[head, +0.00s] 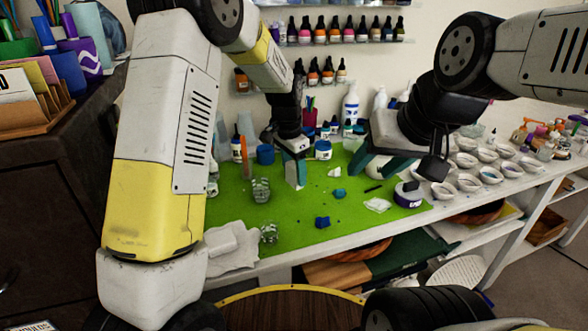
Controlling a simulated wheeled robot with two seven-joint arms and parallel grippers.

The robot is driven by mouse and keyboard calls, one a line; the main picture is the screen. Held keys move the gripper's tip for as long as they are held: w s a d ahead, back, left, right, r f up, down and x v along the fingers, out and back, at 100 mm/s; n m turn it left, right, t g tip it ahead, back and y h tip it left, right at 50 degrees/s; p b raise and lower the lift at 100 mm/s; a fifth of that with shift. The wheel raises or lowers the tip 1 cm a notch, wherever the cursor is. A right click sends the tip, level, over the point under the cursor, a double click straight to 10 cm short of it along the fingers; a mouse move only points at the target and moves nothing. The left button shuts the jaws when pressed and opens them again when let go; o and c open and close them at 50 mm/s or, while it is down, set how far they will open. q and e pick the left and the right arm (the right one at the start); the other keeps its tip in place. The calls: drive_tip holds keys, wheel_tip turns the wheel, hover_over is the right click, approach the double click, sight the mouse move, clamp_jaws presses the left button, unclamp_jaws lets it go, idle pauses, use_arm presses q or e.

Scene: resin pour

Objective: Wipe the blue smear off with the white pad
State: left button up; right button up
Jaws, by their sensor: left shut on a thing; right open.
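My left gripper (294,178) is over the green mat (228,200), pointing down and shut on a small white thing (293,172) that looks like the white pad. The fingers hide most of it, and I cannot tell whether it touches the mat. A dark blue patch (322,222), which looks like the blue smear, lies toward the mat's front, right of and nearer than this gripper.
Clear cups (261,190) stand on the mat's left. A white cloth (235,255) hangs at the front left edge. A crumpled white piece (377,205) and a purple-labelled jar (408,194) lie right. Bottles crowd the back, and several small bowls (467,182) fill the right.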

use_arm(q)
drive_tip(key=shift+r, duration=1.9)
